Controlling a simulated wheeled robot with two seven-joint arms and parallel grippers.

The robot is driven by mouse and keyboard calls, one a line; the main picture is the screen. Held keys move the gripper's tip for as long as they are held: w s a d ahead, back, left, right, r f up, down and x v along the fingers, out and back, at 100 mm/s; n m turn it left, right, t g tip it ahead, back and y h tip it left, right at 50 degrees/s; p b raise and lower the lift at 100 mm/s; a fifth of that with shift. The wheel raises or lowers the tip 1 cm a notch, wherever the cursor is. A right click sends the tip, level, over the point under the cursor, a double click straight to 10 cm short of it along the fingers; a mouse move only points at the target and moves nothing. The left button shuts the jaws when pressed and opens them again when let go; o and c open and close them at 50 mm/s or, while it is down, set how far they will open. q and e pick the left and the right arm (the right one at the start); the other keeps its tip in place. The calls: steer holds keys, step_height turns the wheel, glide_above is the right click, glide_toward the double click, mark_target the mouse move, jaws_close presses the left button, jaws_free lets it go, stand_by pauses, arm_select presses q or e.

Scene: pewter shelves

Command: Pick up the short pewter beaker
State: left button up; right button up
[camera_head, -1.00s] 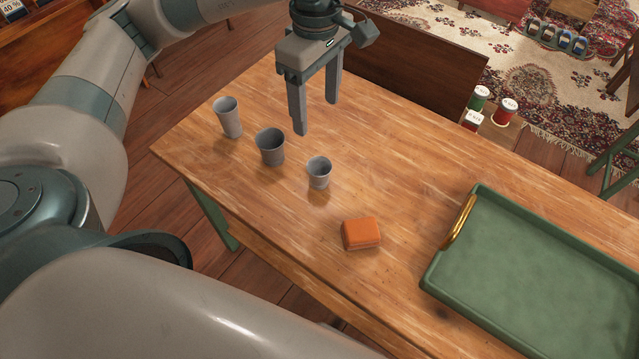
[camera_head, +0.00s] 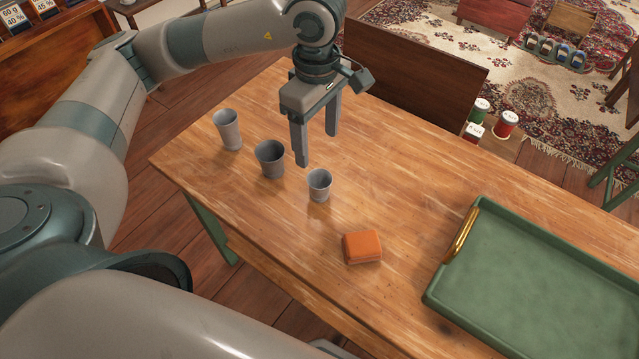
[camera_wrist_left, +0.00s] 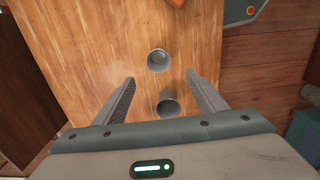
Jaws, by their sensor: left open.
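Three grey beakers stand upright in a diagonal row on the wooden table. The right one (camera_head: 319,186) looks the shortest; the middle one (camera_head: 270,160) is wider, and the left one (camera_head: 228,130) is taller and narrower. My left gripper (camera_head: 317,148) is open and empty, pointing down above and behind the short and middle beakers. In the left wrist view, the short beaker (camera_wrist_left: 158,61) appears just beyond the gap between my fingertips (camera_wrist_left: 160,78). The middle beaker (camera_wrist_left: 168,104) appears lower, between the fingers. My right gripper is not in view.
An orange block (camera_head: 362,247) lies right of the short beaker. A green tray (camera_head: 452,258) with a gold handle sits at the table's right. The table behind the orange block is clear. A dark wooden panel (camera_head: 415,80) stands beyond the far edge.

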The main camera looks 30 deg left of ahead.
mark_target(319, 179)
arm_select(q)
step_height(319, 179, down, 8)
steer(key=shift+f+p, duration=0.2)
steer(key=shift+p, duration=0.35)
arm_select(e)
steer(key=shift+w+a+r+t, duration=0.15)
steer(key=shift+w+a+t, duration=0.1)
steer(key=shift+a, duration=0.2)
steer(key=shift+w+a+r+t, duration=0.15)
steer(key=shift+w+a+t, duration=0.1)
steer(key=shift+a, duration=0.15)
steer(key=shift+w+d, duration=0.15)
arm_select(q)
steer(key=shift+f, duration=0.4)
steer(key=shift+d+f+p, duration=0.1)
steer(key=shift+f+p, duration=0.25)
steer(key=shift+p, duration=0.1)
steer(key=shift+w+f+p, duration=0.15)
steer(key=shift+f+p, duration=0.2)
steer(key=shift+f, duration=1.5)
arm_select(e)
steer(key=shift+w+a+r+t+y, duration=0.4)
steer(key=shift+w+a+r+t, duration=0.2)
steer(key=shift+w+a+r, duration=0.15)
arm_select(q)
steer(key=c, duration=1.2)
